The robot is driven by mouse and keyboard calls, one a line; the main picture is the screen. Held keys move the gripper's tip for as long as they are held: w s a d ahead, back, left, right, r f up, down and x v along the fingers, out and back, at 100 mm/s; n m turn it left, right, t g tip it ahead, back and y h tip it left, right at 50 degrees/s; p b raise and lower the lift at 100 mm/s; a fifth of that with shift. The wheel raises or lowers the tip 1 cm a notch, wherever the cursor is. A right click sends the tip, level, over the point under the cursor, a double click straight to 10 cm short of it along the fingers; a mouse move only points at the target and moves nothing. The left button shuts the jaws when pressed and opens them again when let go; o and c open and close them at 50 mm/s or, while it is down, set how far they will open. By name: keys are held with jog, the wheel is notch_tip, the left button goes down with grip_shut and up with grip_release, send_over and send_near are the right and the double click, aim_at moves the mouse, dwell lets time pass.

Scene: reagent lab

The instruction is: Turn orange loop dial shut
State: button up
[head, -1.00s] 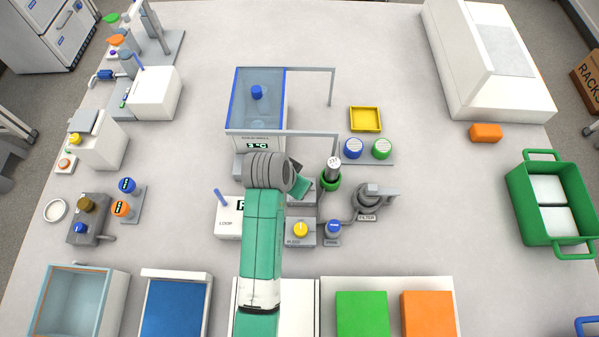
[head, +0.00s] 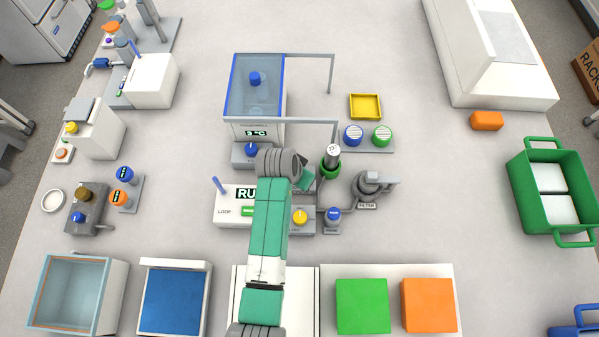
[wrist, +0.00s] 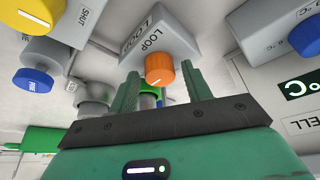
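The orange loop dial (wrist: 159,68) shows in the wrist view on a grey block (wrist: 178,38) marked LOOP. A short white line marks its face. My gripper (wrist: 159,77) is open, with one fingertip on each side of the dial. Gaps show between dial and fingers, so I see no grip. In the head view my gripper (head: 305,180) points right and down toward the bench beside the black-and-green bottle. My arm hides the loop dial there.
A yellow dial (head: 299,217), a blue dial (head: 333,214) and the filter unit (head: 369,184) stand close by. The glass-lidded bath (head: 256,100) with its metal frame is behind. A blue dial (head: 251,150) sits under its display.

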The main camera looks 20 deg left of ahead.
jog(key=c, duration=0.8)
jog(key=shift+o, duration=0.2)
jog(key=shift+d+r+n+y+p, duration=0.15)
jog(key=shift+n+y+p, duration=0.35)
jog(key=shift+n+p, duration=0.6)
jog(key=n, duration=0.2)
jog(key=n+y+p, duration=0.1)
jog(key=n, duration=0.1)
jog(key=shift+d+n+y, duration=0.1)
jog(key=shift+n+y, duration=0.2)
jog(key=n+g+y, duration=0.1)
jog(key=n, duration=0.4)
jog(key=shift+w+d+f+g+y+b, duration=0.1)
jog(key=shift+w+f+g+y+b, duration=0.1)
jog(key=shift+g+y+b, duration=0.15)
jog(key=n+g+b, duration=0.1)
jog(key=n, duration=0.2)
jog(key=shift+n+y+b, duration=0.3)
jog(key=shift+y, duration=0.05)
jog(key=shift+w+n+g+b, duration=0.1)
jog(key=shift+n+g+b, duration=0.45)
jog(key=shift+n, duration=0.85)
